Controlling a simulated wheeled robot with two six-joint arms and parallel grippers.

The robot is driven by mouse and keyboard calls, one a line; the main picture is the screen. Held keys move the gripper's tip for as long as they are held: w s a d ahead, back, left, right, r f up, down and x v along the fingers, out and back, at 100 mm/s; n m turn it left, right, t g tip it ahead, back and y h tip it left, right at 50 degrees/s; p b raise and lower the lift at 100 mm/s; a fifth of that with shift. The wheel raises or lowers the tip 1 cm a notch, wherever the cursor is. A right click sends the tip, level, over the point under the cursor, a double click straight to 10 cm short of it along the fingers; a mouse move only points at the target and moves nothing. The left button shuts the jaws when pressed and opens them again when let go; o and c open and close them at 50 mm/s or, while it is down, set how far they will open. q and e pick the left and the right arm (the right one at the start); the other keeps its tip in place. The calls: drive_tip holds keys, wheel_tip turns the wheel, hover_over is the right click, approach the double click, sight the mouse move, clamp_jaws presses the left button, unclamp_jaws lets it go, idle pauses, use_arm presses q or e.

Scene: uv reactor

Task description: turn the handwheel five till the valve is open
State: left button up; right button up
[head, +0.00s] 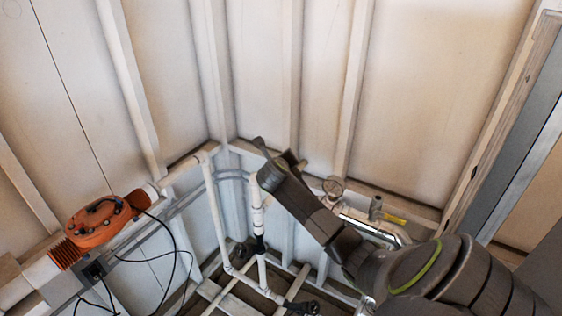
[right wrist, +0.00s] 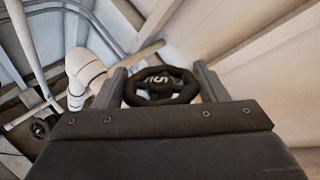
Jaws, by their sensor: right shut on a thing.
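A black handwheel (right wrist: 160,86) with pale lettering on its hub shows in the right wrist view. It sits between the two grey fingers of my right gripper (right wrist: 160,82), which is shut on its rim, one finger at each side. In the head view my right gripper (head: 279,158) is at the top of the white upright pipe (head: 257,205), near the back corner. The handwheel is hidden behind the gripper there, and I cannot read a number on it. My left gripper is not in view. The valve's opening state cannot be seen.
An orange unit (head: 100,222) with black cables is on the left wall pipe. A small round wheel (head: 333,187) and a yellow lever (head: 393,218) are just right of my right forearm. Dark valve parts (head: 300,307) sit on low pipes. Ribbed walls enclose the corner.

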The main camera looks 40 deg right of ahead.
drive_tip(key=o, duration=0.9)
drive_tip(key=shift+o, duration=0.2)
drive_tip(key=shift+a, duration=0.1)
drive_tip(key=b+v, duration=0.4)
drive_tip(key=v, duration=1.3)
drive_tip(key=shift+s, duration=0.1)
